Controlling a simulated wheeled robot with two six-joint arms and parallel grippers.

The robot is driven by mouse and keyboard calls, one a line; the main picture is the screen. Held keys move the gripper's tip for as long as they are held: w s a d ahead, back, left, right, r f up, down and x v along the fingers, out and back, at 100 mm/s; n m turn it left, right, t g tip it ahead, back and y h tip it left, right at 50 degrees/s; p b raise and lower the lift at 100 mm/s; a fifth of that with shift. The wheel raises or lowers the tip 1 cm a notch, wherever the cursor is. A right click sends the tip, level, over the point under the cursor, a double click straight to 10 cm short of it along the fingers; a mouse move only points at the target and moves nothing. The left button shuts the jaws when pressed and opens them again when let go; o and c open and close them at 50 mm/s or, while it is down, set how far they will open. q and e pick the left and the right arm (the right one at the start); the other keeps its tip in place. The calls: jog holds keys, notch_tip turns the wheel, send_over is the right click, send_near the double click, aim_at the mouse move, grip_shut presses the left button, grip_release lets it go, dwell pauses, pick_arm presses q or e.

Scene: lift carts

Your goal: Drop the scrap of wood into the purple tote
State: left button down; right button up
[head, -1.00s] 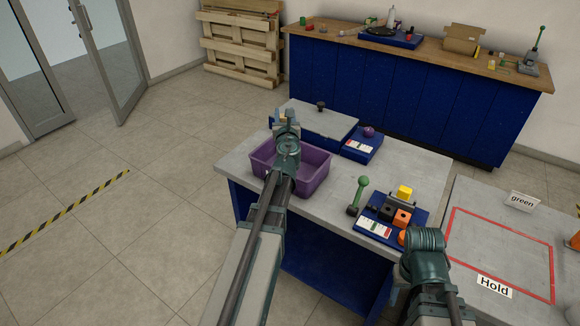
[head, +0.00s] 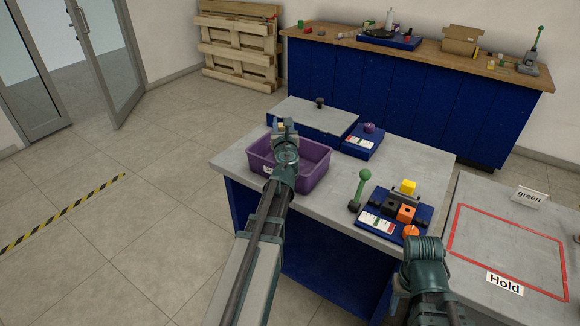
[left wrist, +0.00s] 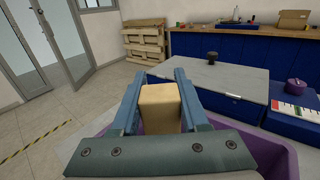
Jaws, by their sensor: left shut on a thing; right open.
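The purple tote (head: 316,176) stands on the grey-topped cart, near its left edge. My left gripper (head: 284,126) is over the tote and shut on the scrap of wood (left wrist: 160,105), a pale block between the two fingers in the left wrist view. In the head view the gripper mostly hides the wood. The tote's purple rim (left wrist: 272,146) shows below the gripper in the left wrist view. My right arm shows at the lower right of the head view; its fingertips are not visible there.
Behind the tote is a blue box with a grey lid (head: 312,112) and black knob. A blue fixture (head: 400,215) with coloured blocks and a green-knobbed lever (head: 362,186) stand to the right. A second table (head: 505,245) has a red-outlined area marked Hold.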

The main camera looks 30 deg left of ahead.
pick_arm(q)
jog(key=shift+c, duration=1.7)
grip_release()
